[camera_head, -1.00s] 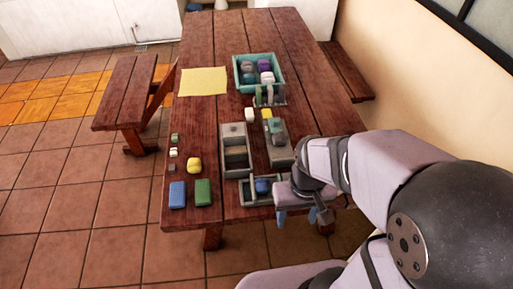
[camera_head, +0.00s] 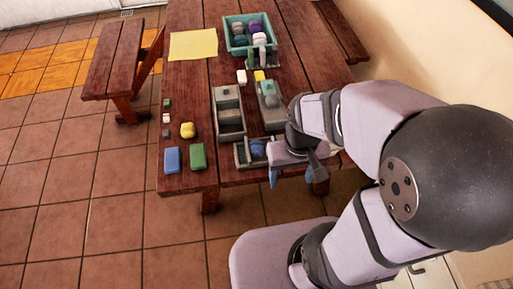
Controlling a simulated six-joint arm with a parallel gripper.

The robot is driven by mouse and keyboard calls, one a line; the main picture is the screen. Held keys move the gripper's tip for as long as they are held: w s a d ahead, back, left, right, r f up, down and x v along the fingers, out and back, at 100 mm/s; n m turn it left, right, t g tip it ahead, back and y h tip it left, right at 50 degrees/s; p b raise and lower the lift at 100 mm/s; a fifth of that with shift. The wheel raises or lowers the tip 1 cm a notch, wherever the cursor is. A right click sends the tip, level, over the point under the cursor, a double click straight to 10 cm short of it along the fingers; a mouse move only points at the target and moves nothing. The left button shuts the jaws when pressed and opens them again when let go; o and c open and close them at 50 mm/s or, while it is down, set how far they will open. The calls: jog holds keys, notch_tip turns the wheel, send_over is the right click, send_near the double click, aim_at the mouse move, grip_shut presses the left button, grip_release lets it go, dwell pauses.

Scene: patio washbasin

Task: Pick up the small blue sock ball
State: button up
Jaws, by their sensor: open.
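A rounded blue ball (camera_head: 258,148) sits in a small grey tray (camera_head: 240,155) at the table's front edge, partly hidden by my arm. It looks like a sock ball. A teal crate (camera_head: 228,46) at the back of the table holds several more balls, including purple, whitish and blue-teal ones (camera_head: 240,41). I cannot tell their exact sizes. My gripper (camera_head: 291,176) is open with its blue fingertips pointing down, just right of the grey tray and near the table's front edge. Nothing shows between the fingers.
Blue (camera_head: 172,160) and green (camera_head: 197,156) blocks and a yellow lump (camera_head: 187,130) lie at left. A yellow sheet (camera_head: 193,45) lies at back left. Benches flank the table.

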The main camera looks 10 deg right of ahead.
jog(key=n+h+b, duration=0.2)
jog(key=n+b, duration=0.5)
jog(key=n, duration=1)
send_over(256, 145)
jog(key=a, duration=0.1)
notch_tip(256, 145, down, 6)
jog(key=shift+a+f, duration=0.1)
jog(key=shift+f, duration=0.1)
jog(key=shift+d+f+p, duration=0.2)
jog(key=shift+f+p, duration=0.15)
jog(key=shift+f, duration=0.85)
jog(key=shift+d+f+p, duration=0.15)
jog(key=shift+f+p, duration=0.25)
jog(key=shift+f, duration=0.8)
jog(key=shift+d+f+p, duration=0.2)
jog(key=shift+f+p, duration=0.15)
jog(key=shift+f, duration=0.85)
jog(key=c, duration=1.2)
jog(key=shift+r, duration=0.1)
notch_tip(256, 145, up, 10)
jog(key=b, duration=0.1)
